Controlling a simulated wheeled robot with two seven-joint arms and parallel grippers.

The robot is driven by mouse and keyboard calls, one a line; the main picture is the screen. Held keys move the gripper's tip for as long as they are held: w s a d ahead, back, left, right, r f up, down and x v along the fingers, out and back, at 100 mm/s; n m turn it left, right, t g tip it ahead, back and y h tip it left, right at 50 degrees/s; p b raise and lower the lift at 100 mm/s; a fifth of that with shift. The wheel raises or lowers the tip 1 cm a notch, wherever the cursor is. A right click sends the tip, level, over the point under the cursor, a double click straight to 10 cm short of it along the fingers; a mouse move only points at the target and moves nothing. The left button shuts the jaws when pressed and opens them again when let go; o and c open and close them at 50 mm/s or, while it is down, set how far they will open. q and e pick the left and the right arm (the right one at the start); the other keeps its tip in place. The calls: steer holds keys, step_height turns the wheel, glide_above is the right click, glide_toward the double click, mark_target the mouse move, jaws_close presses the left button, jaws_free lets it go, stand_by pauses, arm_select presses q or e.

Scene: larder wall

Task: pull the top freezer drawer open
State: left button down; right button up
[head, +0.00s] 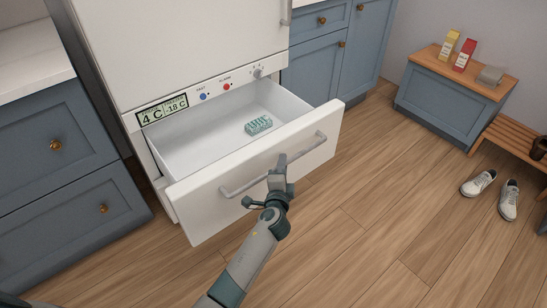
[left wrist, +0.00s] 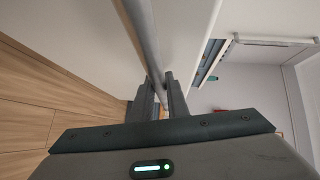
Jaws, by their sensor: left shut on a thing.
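The top freezer drawer (head: 262,162) stands well out from the white fridge-freezer, with its inside showing. A pale green ice tray or pack (head: 258,125) lies on its floor, towards the right. A grey bar handle (head: 240,187) runs across the drawer front. In the left wrist view the fingers (left wrist: 160,92) close around the handle bar (left wrist: 142,32). My right gripper is in neither view.
A control panel (head: 208,92) with a temperature display is above the drawer. Blue cabinets (head: 63,149) stand on the left. A low bench (head: 447,107) and white shoes (head: 478,183) are at the right. Wooden floor (head: 370,190) is clear in front.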

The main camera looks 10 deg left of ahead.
arm_select(q)
steer(key=shift+s+d, duration=0.85)
steer(key=shift+d, duration=0.25)
steer(key=shift+s+d, duration=0.85)
steer(key=shift+d, duration=0.2)
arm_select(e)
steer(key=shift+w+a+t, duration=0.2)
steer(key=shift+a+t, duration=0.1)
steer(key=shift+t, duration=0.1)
arm_select(q)
steer(key=c, duration=1.7)
jaws_free()
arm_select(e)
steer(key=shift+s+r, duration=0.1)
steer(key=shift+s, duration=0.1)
